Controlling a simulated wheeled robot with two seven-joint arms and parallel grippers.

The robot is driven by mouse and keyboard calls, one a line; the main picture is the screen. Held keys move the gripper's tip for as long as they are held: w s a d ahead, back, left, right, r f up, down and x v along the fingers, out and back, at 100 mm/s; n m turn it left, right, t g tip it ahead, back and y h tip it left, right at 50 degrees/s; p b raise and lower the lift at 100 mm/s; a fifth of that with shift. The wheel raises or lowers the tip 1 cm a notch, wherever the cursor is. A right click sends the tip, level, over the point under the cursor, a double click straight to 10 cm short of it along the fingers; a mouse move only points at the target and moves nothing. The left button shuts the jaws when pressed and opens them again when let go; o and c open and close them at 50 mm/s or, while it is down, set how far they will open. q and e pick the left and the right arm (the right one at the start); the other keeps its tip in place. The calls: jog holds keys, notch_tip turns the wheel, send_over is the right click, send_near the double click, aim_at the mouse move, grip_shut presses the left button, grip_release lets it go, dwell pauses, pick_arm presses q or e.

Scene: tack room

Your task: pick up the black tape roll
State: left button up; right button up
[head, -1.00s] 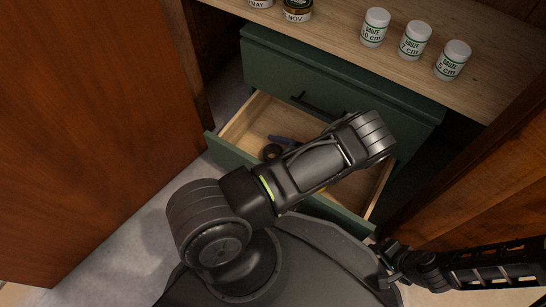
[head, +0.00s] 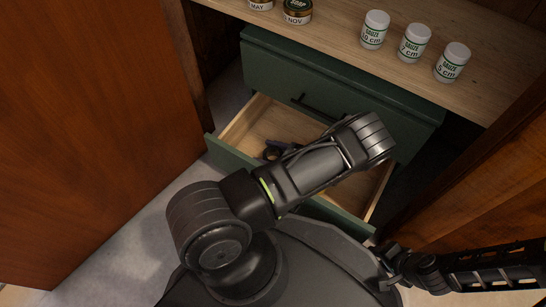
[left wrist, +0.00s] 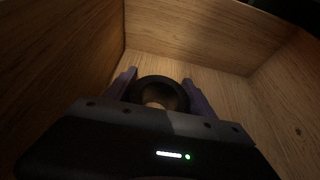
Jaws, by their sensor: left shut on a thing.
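The black tape roll (left wrist: 160,80) is a dark ring inside the open wooden drawer. In the left wrist view it sits between the two purple fingers of my left gripper (left wrist: 159,76), which is shut on it. In the head view the roll (head: 271,153) shows as a small dark shape at the drawer's left side. My left gripper (head: 279,149) reaches down there and is partly hidden by my arm. Whether the roll touches the drawer floor is not clear.
The open drawer (head: 240,128) has wooden walls and a green front below a closed green drawer (head: 330,85). The wooden shelf (head: 330,30) above holds several white jars (head: 414,43) and two small tins (head: 298,12). A brown door panel (head: 90,120) stands at left.

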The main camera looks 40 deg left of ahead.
pick_arm(q)
jog(key=c, duration=0.8)
jog(key=shift+r, duration=0.15)
jog(key=shift+c, duration=0.2)
notch_tip(320, 180, up, 28)
jog(key=p, duration=1.3)
